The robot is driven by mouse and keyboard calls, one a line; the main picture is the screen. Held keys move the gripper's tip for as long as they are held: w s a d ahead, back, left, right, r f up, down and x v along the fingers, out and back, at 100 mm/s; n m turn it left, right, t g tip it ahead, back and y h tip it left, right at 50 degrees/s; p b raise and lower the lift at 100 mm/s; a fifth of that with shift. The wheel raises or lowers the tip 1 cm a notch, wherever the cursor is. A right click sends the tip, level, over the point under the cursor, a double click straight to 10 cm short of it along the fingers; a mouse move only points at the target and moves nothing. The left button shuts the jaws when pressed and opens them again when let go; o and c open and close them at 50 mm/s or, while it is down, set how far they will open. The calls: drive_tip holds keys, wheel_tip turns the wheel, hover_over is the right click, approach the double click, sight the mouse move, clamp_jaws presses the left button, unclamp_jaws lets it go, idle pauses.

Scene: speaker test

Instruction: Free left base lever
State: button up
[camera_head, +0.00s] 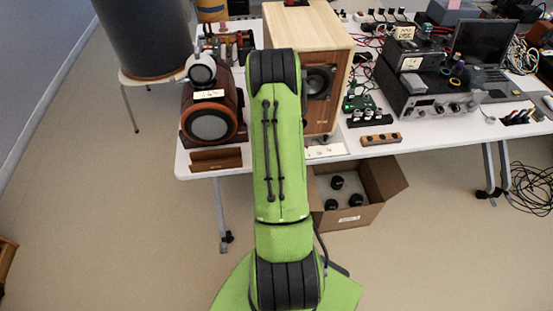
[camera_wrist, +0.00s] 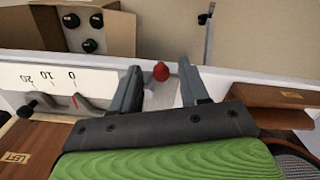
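In the wrist view a small red knob (camera_wrist: 161,71) stands at the table edge, on a pale mount. My gripper (camera_wrist: 159,75) is open, with one finger on each side of the knob and a visible gap to each. A white scale plate (camera_wrist: 60,80) marked 0, 10 and 20 has a red pointer near 0. A black knob (camera_wrist: 27,110) sits at its left end. A wooden part (camera_wrist: 40,140) carries a "LEFT" label (camera_wrist: 14,157). I cannot tell which knob belongs to the left base lever. In the head view my arm hides my gripper.
A wooden speaker (camera_head: 330,50) and a round-fronted wooden speaker (camera_head: 212,110) stand on the white table (camera_head: 440,140). A cardboard box (camera_head: 365,217) with black parts is on the floor below. Electronics and a laptop crowd the right.

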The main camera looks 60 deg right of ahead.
wheel_tip(320, 180, up, 16)
drive_tip(key=p, duration=0.2)
drive_tip(key=shift+p, duration=0.4)
